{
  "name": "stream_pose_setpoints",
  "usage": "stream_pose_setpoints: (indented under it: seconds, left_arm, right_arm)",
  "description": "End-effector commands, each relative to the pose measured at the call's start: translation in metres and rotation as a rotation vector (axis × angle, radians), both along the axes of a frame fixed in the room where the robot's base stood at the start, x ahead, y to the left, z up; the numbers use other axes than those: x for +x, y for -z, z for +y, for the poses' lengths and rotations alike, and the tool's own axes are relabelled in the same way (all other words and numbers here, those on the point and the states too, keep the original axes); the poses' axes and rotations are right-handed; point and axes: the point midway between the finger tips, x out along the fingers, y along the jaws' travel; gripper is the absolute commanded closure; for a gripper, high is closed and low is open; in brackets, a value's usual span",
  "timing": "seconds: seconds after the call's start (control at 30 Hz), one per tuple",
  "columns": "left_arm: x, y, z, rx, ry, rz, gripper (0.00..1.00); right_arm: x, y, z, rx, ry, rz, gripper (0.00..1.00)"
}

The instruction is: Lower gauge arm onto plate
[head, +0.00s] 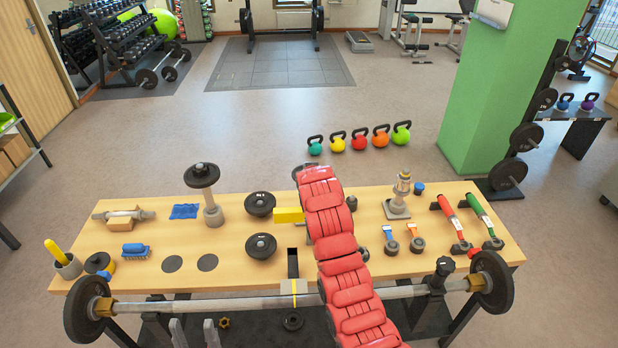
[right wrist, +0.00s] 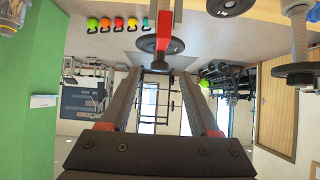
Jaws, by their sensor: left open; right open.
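Two black weight plates (head: 260,204) lie flat on the wooden bench (head: 150,235), one behind the other, left of my red padded right arm. A yellow bar (head: 288,215) juts out beside that arm near the rear plate. It may be the gauge arm, but the rest of it is hidden. In the right wrist view, which is upside down, a dark disc on a post (right wrist: 148,43) and a red piece (right wrist: 170,47) show beyond my open, empty right gripper (right wrist: 160,78). My arm hides this gripper in the head view. My left gripper (head: 195,326) is open and empty at the bottom edge.
A barbell (head: 220,306) lies along the bench's front. A plate on a post (head: 204,178) stands at the back left. A metal stand (head: 397,208) and red and green handled tools (head: 452,220) occupy the right. Kettlebells (head: 360,140) stand on the floor behind.

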Motion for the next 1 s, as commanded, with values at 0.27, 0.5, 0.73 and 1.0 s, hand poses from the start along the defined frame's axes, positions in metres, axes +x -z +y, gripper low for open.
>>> stream_pose_setpoints:
  seconds: [0.27, 0.5, 0.73, 1.0]
  left_arm:
    - [0.000, 0.022, 0.000, 0.000, 0.000, 0.000, 0.50]
    - [0.000, 0.039, 0.000, 0.000, 0.000, 0.000, 0.50]
    - [0.000, 0.049, 0.000, 0.000, 0.000, 0.000, 0.50]
    - [0.000, 0.051, 0.000, 0.000, 0.000, 0.000, 0.50]
  right_arm:
    - [-0.036, -0.024, 0.000, 0.001, 0.000, -0.005, 0.38]
    - [-0.074, -0.051, 0.000, 0.001, -0.001, -0.005, 0.38]
    - [-0.103, -0.074, 0.000, 0.001, -0.001, -0.004, 0.38]
    - [-0.113, -0.080, 0.000, 0.001, -0.001, 0.001, 0.38]
